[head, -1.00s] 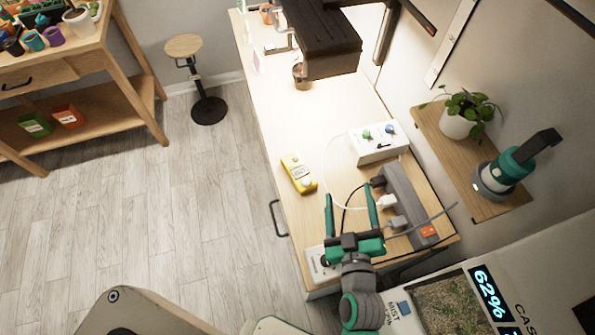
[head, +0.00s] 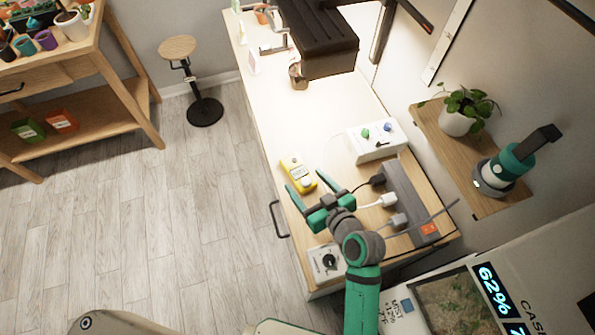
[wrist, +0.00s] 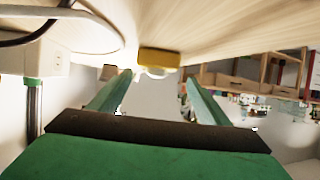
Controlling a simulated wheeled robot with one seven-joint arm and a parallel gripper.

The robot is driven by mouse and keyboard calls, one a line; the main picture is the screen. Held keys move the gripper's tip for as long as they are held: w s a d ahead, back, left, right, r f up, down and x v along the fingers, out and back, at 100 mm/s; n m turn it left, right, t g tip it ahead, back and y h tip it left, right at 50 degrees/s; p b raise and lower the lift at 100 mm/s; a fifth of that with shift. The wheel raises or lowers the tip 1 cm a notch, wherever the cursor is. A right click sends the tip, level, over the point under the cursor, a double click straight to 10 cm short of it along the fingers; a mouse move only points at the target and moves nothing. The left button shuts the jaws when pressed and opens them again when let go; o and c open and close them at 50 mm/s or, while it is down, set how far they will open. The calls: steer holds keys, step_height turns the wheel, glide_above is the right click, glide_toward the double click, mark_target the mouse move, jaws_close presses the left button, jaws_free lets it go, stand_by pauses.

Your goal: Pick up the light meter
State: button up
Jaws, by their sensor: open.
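The light meter (head: 292,165) is a small yellow device with a white round part. It lies on the light wooden bench top (head: 275,110), close to the bench's left edge. My gripper (head: 305,180) is open, its two green fingers pointing at the meter's near end. In the wrist view the yellow meter (wrist: 159,57) shows ahead, between and a little beyond the fingertips (wrist: 157,78). Nothing is held. I cannot tell from these views whether the fingers overlap the meter's sides or stop just short of it.
A white box with coloured knobs (head: 376,144) and a grey power strip (head: 408,195) with plugs and cables lie right of the meter. A dial box (head: 326,262) sits at the near corner. A black lamp (head: 320,40) hangs over the far bench.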

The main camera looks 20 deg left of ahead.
mark_target(300, 173)
steer(key=shift+w+d+x, duration=0.1)
steer(key=shift+d+x, duration=0.05)
steer(key=shift+x, duration=1.2)
steer(key=shift+w+d+x, duration=0.1)
steer(key=shift+x, duration=1.25)
steer(key=shift+d+f, duration=0.1)
steer(key=c, duration=1.2)
